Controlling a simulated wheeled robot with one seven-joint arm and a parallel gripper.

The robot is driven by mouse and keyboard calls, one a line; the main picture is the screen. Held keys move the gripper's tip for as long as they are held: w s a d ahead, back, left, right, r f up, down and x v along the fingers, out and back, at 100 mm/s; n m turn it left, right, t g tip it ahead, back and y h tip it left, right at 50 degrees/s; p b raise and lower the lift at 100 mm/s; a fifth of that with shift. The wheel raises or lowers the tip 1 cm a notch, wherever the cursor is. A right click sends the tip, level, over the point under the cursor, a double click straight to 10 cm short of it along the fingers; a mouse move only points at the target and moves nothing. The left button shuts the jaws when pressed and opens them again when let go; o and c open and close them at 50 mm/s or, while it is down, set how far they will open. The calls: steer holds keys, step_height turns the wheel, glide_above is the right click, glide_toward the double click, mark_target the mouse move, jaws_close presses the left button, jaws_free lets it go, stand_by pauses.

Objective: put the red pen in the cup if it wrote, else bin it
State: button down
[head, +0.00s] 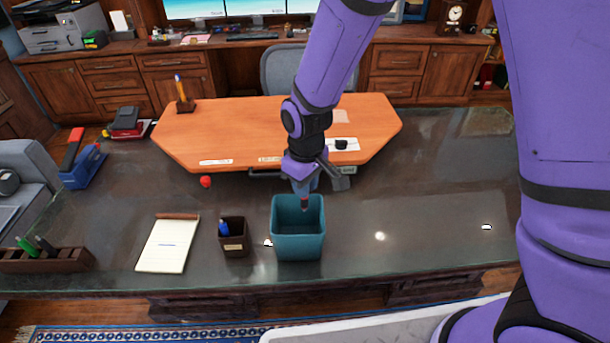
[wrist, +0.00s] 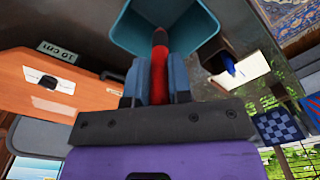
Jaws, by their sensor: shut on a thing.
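My gripper (head: 305,188) is shut on the red pen (wrist: 159,58) and points down over the teal bin (head: 298,245). The pen's lower end (head: 305,204) shows at the bin's mouth in the head view. In the wrist view the pen runs from between the fingers (wrist: 160,88) toward the inside of the bin (wrist: 205,25). The small dark brown cup (head: 234,243) stands upright just left of the bin, with a blue pen (head: 224,228) in it. The notepad (head: 168,250) lies left of the cup.
An orange desk board (head: 210,130) lies behind the bin. A red ball (head: 206,182) sits at its front edge. A brown holder (head: 45,262) with green and dark pens is at far left. The dark desktop right of the bin is mostly clear.

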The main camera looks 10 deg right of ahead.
mark_target(305, 207)
steer(key=shift+f, duration=2.45)
steer(key=c, duration=1)
jaws_free()
steer(key=shift+o, duration=0.2)
step_height(305, 207, up, 11)
steer(key=shift+f, duration=0.1)
steer(key=shift+d, duration=0.1)
